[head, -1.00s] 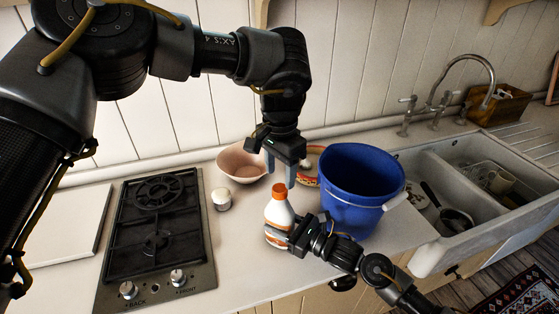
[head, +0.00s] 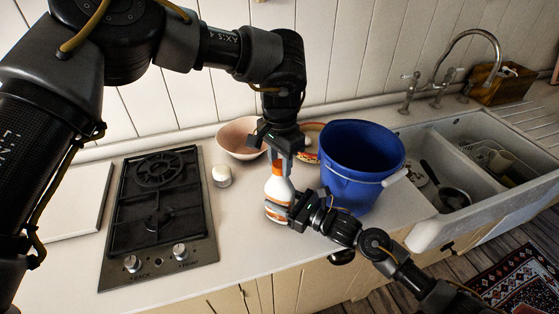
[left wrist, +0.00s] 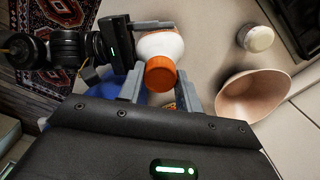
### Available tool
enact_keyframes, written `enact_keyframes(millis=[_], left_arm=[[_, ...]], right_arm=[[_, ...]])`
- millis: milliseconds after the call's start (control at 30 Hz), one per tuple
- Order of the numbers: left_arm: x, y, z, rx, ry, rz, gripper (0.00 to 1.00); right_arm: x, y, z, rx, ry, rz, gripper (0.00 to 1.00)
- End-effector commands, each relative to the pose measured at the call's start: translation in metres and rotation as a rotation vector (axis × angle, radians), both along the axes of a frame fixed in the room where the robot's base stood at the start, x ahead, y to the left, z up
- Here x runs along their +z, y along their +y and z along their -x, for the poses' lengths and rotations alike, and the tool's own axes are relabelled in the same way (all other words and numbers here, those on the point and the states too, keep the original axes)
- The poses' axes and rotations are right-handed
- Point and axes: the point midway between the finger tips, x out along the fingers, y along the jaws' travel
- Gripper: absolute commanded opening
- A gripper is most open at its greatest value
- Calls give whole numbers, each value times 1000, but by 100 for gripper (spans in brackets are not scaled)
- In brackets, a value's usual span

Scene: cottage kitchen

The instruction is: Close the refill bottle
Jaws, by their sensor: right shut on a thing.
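The refill bottle (head: 279,187) is white with an orange cap (head: 278,168) on top and stands upright on the counter. My right gripper (head: 285,209) is shut on the bottle's body from the right. My left gripper (head: 280,162) points down over the bottle, with its fingers on either side of the cap. In the left wrist view the orange cap (left wrist: 161,74) sits between the spread fingers with a gap at each side, and the white bottle (left wrist: 160,45) shows beyond it. In the head view the cap is partly hidden by the left fingers.
A blue bucket (head: 361,163) stands close to the right of the bottle. A small white jar (head: 221,176) and a gas hob (head: 157,217) are left. The sink (head: 474,187) is right.

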Motion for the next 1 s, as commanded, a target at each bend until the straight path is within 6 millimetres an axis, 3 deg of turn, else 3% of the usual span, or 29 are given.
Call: enact_keyframes(millis=[100, 233, 333, 1000], left_arm=[[0, 0, 0, -1, 1, 1, 7], [0, 0, 0, -32, 1, 1, 7], [0, 0, 0, -158, 2, 1, 7], [-1, 1, 0, -1764, 4, 3, 7]], right_arm=[[1, 0, 0, 0, -1, -1, 0], [1, 0, 0, 0, -1, -1, 0], [1, 0, 0, 0, -1, -1, 0], [1, 0, 0, -1, -1, -1, 0]])
